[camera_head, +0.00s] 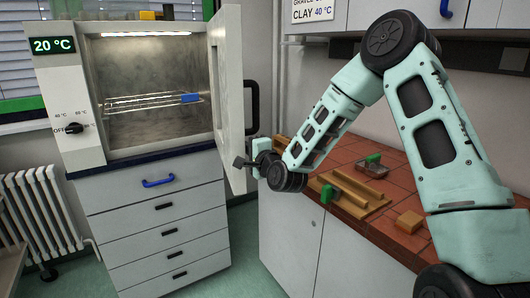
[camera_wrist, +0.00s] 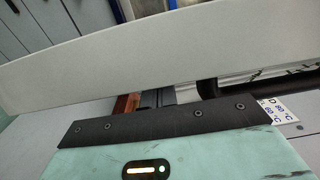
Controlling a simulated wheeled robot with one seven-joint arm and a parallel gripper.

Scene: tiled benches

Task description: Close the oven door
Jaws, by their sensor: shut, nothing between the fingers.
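The oven (camera_head: 150,90) stands on a drawer cabinet at the left of the head view, with its lit chamber and wire rack showing. Its thick pale door (camera_head: 228,90) stands wide open on the right side, swung out toward me. A black handle (camera_head: 253,105) sits on the door's outer face. My gripper (camera_head: 241,162) is shut and empty at the door's lower part, below the handle. In the wrist view the door (camera_wrist: 150,50) spans the picture as a pale panel just beyond my fingers (camera_wrist: 157,97). I cannot tell whether they touch it.
A tiled bench (camera_head: 395,235) with wooden pieces and green-handled tools stands at the right, beneath my arm. A white radiator (camera_head: 38,215) is at the far left. The floor in front of the drawers (camera_head: 165,235) is clear.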

